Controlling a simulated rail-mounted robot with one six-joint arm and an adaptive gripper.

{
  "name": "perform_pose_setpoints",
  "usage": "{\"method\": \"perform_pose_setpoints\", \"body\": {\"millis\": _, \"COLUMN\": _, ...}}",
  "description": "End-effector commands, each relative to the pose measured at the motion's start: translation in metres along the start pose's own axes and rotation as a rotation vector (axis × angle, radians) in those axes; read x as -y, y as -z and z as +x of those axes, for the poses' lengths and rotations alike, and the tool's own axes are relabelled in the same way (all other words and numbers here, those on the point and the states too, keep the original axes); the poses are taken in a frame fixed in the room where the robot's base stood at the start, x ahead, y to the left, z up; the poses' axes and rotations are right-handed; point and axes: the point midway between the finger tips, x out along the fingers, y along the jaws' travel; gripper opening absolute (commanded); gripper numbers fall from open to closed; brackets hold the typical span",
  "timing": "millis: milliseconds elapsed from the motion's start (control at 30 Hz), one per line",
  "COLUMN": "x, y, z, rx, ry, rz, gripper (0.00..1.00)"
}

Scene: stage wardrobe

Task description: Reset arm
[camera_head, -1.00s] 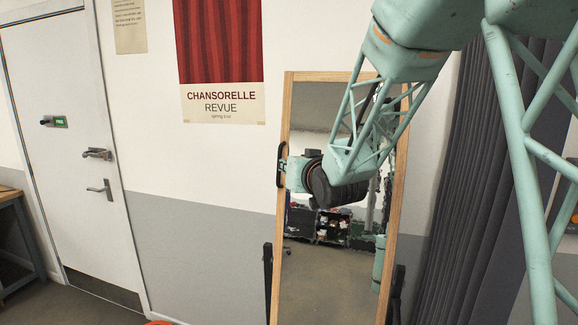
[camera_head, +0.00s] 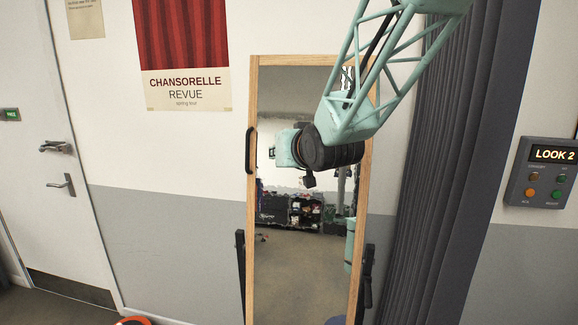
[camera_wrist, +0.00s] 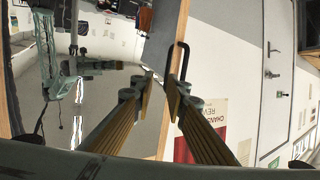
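My arm reaches down from the top right in the head view, its wrist in front of a tall wood-framed mirror (camera_head: 252,215). My gripper (camera_wrist: 161,80) shows in the wrist view with its two fingers apart and nothing held between them. In the head view the fingers are hidden by the wrist. A black handle (camera_head: 250,150) sits on the mirror's left frame edge, left of my wrist and apart from it. In the wrist view the handle (camera_wrist: 181,62) shows just beyond the fingertips. The mirror glass reflects part of my arm.
A white door (camera_head: 55,180) with levers stands at the left. A Chansorelle Revue poster (camera_head: 186,90) hangs on the wall. A dark curtain (camera_head: 440,170) hangs right of the mirror. A panel reading LOOK 2 (camera_head: 543,173) is at the far right. An orange-red object (camera_head: 135,321) shows at the bottom edge.

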Motion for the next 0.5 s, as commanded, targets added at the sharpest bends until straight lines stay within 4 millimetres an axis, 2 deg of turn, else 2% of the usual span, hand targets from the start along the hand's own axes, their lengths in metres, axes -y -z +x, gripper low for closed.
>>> {"method": "perform_pose_setpoints", "body": {"millis": 500, "x": -0.052, "y": -0.035, "z": -0.103, "rx": 0.182, "ry": -0.101, "rz": 0.006, "gripper": 0.14}}
